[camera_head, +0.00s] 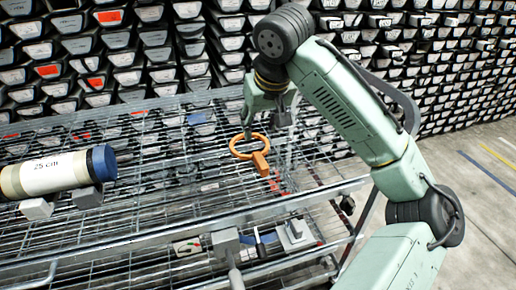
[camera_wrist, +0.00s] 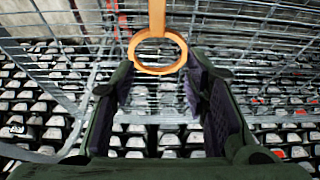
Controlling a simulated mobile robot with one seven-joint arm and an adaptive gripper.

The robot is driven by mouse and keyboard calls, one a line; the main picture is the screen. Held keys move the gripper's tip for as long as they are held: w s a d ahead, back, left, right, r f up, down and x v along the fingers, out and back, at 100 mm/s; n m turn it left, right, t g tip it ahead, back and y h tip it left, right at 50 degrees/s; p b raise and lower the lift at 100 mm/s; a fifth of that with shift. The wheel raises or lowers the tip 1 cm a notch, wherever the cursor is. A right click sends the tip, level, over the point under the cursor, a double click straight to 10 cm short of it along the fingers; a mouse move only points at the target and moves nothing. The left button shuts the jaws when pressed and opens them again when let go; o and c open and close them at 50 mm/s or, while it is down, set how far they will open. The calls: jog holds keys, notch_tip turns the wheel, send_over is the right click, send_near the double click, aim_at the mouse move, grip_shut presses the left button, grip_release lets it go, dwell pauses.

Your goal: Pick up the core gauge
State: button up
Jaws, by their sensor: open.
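The core gauge is an orange ring with a straight, blocky handle (camera_head: 261,164). It is at the wire shelf, right of the middle in the head view, with the handle toward the front. In the wrist view the gauge (camera_wrist: 157,70) is at top centre, its handle running off the top edge. My gripper (camera_head: 265,119) is just above and behind the ring, fingers down. In the wrist view my gripper (camera_wrist: 159,82) is open and empty, with the near part of the ring between its fingertips in the picture. Contact cannot be told.
A white cylinder marked "25 cm" with a blue end (camera_head: 60,172) rests on grey blocks at the left of the wire shelf (camera_head: 150,215). Grey-handled tools (camera_head: 228,245) lie at the front, lower down. Stacked core trays (camera_head: 150,40) form a wall behind. Floor is clear at right.

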send_over(257, 152)
jog(key=s, duration=0.2)
notch_tip(257, 152, down, 5)
jog(key=shift+f, duration=0.1)
jog(key=shift+s+d+p+x, duration=0.15)
jog(key=shift+p+x, duration=0.35)
jog(key=shift+x, duration=0.85)
jog(key=shift+s+d+p+x, duration=0.15)
jog(key=shift+p+x, duration=0.3)
jog(key=shift+x, duration=0.9)
jog(key=shift+f, duration=0.15)
jog(key=shift+c, duration=0.3)
grip_shut()
